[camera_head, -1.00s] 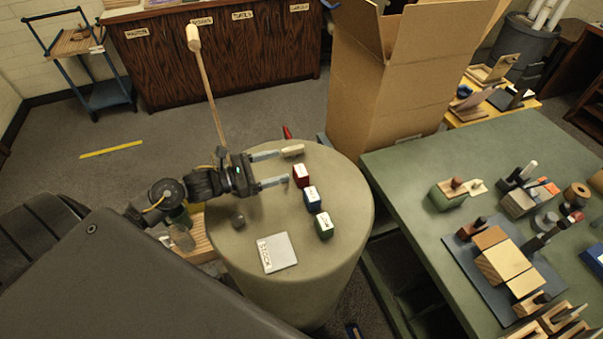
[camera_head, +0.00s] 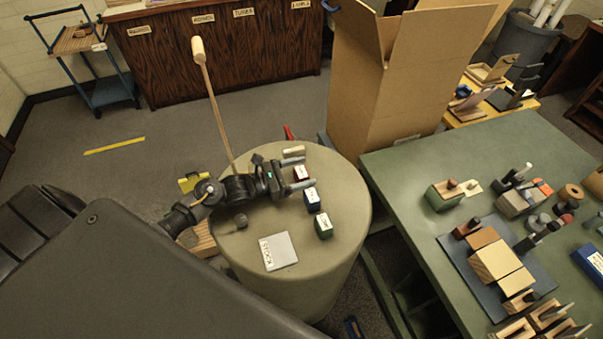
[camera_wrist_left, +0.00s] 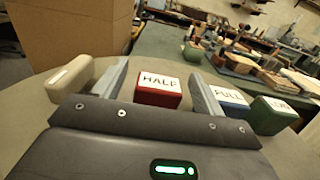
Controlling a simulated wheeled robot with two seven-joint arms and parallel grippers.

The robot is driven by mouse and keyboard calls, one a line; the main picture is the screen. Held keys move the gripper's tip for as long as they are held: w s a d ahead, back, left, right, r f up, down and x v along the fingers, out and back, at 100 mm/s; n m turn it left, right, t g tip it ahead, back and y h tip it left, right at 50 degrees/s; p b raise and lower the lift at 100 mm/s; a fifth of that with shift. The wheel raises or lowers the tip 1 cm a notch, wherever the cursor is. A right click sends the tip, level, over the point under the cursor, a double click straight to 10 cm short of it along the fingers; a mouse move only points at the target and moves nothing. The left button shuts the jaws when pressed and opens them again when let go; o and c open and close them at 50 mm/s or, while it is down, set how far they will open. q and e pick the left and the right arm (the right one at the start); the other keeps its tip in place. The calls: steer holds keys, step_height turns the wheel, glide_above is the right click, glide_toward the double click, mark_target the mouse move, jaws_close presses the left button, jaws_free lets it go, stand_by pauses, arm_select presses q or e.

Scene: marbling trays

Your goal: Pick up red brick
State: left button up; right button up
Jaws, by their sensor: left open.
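The red brick (camera_head: 301,174), with a white top label, stands on the round drum-like table (camera_head: 300,285). My left gripper (camera_head: 308,170) is open, with its two fingers reaching along either side of the brick. In the left wrist view the red brick (camera_wrist_left: 158,98) reads HALF and sits between the spread fingers of the gripper (camera_wrist_left: 158,70). A gap shows on each side of it. The gripper body hides the brick's lower near edge there. My right gripper is not in view.
A cream brick (camera_head: 293,151) is just beyond the upper finger. A blue brick (camera_head: 312,201) is close to the lower finger, with a green brick (camera_head: 324,228) nearer. A STOCK card (camera_head: 278,251) lies in front. A cardboard box (camera_head: 400,110) stands behind right.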

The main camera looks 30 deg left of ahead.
arm_select(q)
steer(key=shift+w+d, duration=0.15)
steer(key=shift+c, duration=0.8)
steer(key=c, duration=0.9)
steer(key=shift+r, duration=0.1)
steer(key=shift+r+b, duration=0.6)
steer(key=shift+b, duration=0.05)
steer(key=shift+r+b, duration=0.6)
steer(key=shift+r, duration=0.1)
steer(key=s+d+r+b, duration=0.1)
steer(key=s+d+r, duration=0.1)
steer(key=s+r, duration=0.1)
steer(key=s+d+r+b, duration=0.1)
steer(key=s+d+r, duration=0.1)
steer(key=s, duration=0.3)
steer(key=s+d+r+b, duration=0.1)
steer(key=s+d+r, duration=0.1)
steer(key=s+r, duration=0.2)
steer(key=shift+s+r+b, duration=0.3)
steer(key=shift+r+b, duration=0.05)
steer(key=shift+r, duration=0.2)
